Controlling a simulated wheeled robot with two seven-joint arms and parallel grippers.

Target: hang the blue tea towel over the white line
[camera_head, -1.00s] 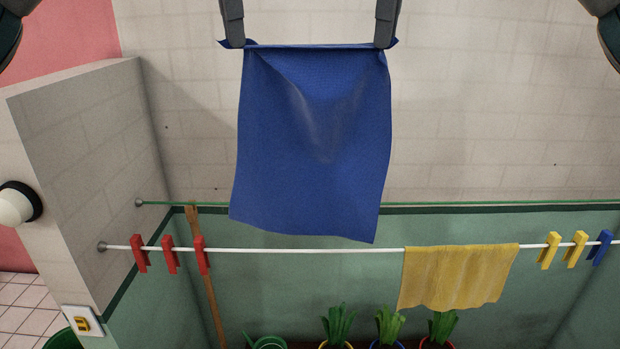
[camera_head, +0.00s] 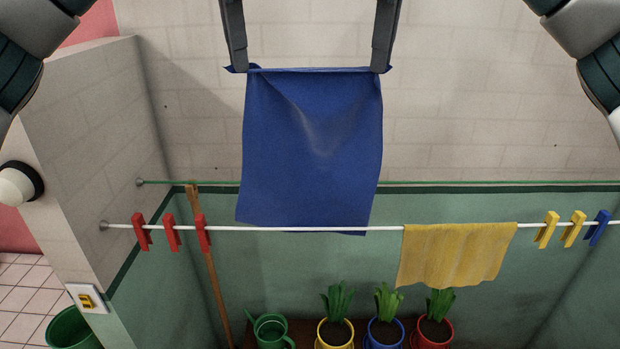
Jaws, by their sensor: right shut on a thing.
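The blue tea towel (camera_head: 312,150) hangs spread out from its two top corners in the head view, with a shallow sag in its middle. My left gripper (camera_head: 239,68) is shut on its top left corner. My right gripper (camera_head: 381,69) is shut on its top right corner. The white line (camera_head: 300,229) runs across the view, and passes in front of the towel's bottom edge. A small strip of towel shows below the line at the lower right corner. Whether they touch I cannot tell.
Red pegs (camera_head: 172,233) sit on the line at left. A yellow cloth (camera_head: 456,255) hangs right of the towel, with yellow pegs (camera_head: 546,230) and a blue peg (camera_head: 598,228) beyond. A green line (camera_head: 450,183) runs behind. Potted plants (camera_head: 385,331) and a watering can (camera_head: 271,331) stand below.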

